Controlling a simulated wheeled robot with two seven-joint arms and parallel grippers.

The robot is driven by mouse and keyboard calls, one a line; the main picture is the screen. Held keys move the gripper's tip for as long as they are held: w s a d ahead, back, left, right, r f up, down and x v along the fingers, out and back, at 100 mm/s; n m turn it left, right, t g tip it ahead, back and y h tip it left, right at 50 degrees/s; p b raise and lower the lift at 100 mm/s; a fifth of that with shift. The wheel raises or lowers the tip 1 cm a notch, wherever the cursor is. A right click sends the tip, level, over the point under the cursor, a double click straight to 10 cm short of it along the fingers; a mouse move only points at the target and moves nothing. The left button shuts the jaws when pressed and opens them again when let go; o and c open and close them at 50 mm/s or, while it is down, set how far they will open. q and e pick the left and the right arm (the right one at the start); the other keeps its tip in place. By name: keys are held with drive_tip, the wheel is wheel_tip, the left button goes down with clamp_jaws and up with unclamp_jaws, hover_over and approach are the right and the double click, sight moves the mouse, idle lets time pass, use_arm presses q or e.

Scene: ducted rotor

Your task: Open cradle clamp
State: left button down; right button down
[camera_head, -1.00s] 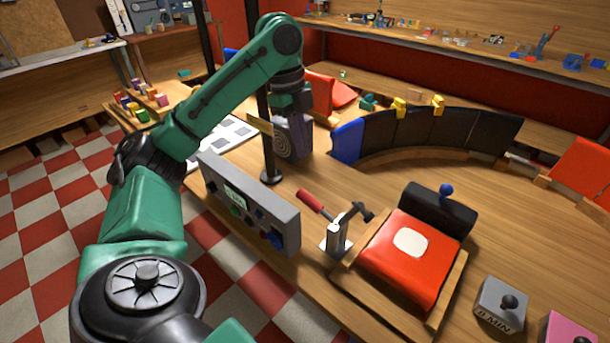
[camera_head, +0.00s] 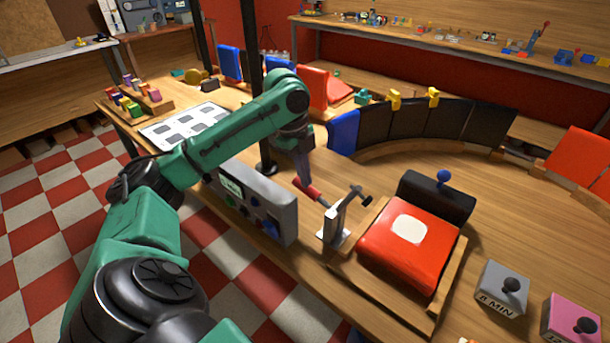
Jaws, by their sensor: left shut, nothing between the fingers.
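The cradle clamp (camera_head: 335,220) is a toggle clamp with a grey metal body, a black-tipped arm and a red handle (camera_head: 309,191) that slopes up to the left. It stands at the left edge of a wooden cradle (camera_head: 452,270) holding a red curved panel (camera_head: 408,250) with a white patch. The clamp's black tip points towards the panel's upper left corner. My left gripper (camera_head: 304,181) points down at the free end of the red handle, touching or just above it; I cannot tell which. Its fingers are shut and empty, and partly hard to make out. My right gripper is out of view.
A grey control box (camera_head: 258,205) stands close left of the clamp, and a black post (camera_head: 263,120) rises behind it. A black roller with a blue knob (camera_head: 444,176) lies behind the panel. Grey (camera_head: 502,287) and pink (camera_head: 572,318) blocks sit at the right front.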

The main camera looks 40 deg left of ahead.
use_arm(q)
drive_tip(key=shift+s+a+f+h+p, duration=0.1)
drive_tip(key=shift+a+f+h+p, duration=0.2)
drive_tip(key=shift+h+p, duration=0.3)
drive_tip(key=shift+a+f+h, duration=0.2)
drive_tip(key=shift+f+h, duration=0.2)
drive_tip(key=shift+f, duration=0.05)
